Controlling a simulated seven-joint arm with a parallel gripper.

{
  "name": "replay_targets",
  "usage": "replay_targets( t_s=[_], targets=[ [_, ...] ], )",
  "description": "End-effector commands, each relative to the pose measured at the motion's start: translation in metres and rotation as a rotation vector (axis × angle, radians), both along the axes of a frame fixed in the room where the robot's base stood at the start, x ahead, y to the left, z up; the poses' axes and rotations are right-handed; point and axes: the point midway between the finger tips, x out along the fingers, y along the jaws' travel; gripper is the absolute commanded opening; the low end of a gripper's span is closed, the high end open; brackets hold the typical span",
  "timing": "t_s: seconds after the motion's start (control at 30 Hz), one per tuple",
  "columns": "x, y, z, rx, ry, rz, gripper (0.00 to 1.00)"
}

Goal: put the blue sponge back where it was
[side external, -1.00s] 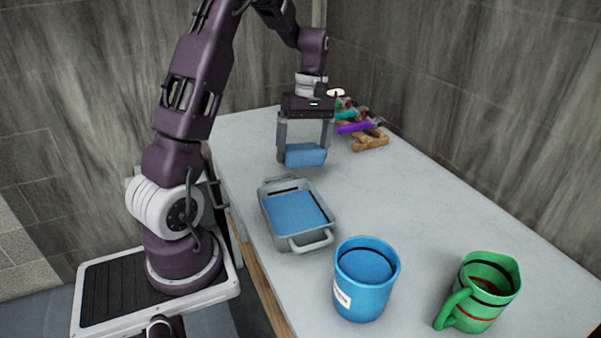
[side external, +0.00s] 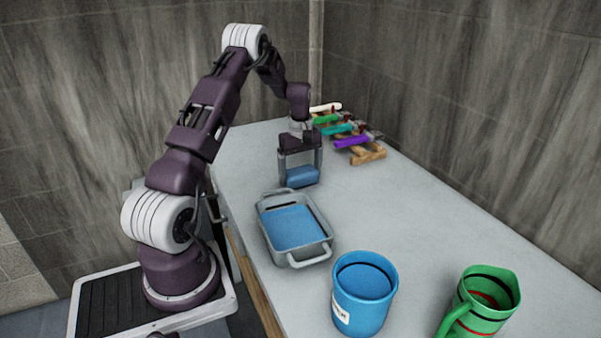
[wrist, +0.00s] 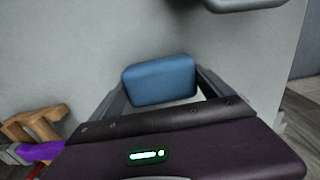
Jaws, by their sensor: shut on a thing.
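The blue sponge (side external: 302,178) is between the fingers of my gripper (side external: 301,182), which is shut on it. The sponge also shows between the fingers in the wrist view (wrist: 160,80). In the side view my gripper is behind the grey tray, close to the table top; I cannot tell whether the sponge touches the table. The grey two-handled tray (side external: 318,251) has a blue inside and stands in front of the gripper. A grey edge of it shows at the top of the wrist view (wrist: 245,4).
A wooden rack (side external: 368,157) with several coloured-handled tools stands at the back right. A blue cup (side external: 362,305) and a green mug (side external: 484,305) stand at the front. The grey table (side external: 420,220) is clear between the rack and the cups.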

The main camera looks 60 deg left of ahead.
Motion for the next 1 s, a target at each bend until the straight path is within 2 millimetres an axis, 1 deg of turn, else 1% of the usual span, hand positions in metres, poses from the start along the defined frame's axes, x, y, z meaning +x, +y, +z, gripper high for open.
replay_targets(
  t_s=[0.23, 0.27, 0.3, 0.53, 0.63, 0.67, 0.9, 1.0],
  targets=[
    [0.000, 0.000, -0.002, 0.000, 0.000, 0.000, 0.58],
    [0.000, 0.000, -0.002, 0.000, 0.000, 0.000, 0.92],
    [0.000, 0.000, -0.002, 0.000, 0.000, 0.000, 1.00],
    [0.000, 0.000, -0.001, 0.001, 0.000, 0.000, 1.00],
    [0.001, 0.001, 0.010, 0.003, -0.002, 0.000, 1.00],
    [0.001, 0.001, 0.016, 0.003, -0.002, 0.000, 1.00],
    [0.001, 0.001, 0.083, 0.005, -0.004, 0.001, 1.00],
    [0.001, 0.000, 0.103, 0.004, -0.003, 0.000, 1.00]
  ],
)
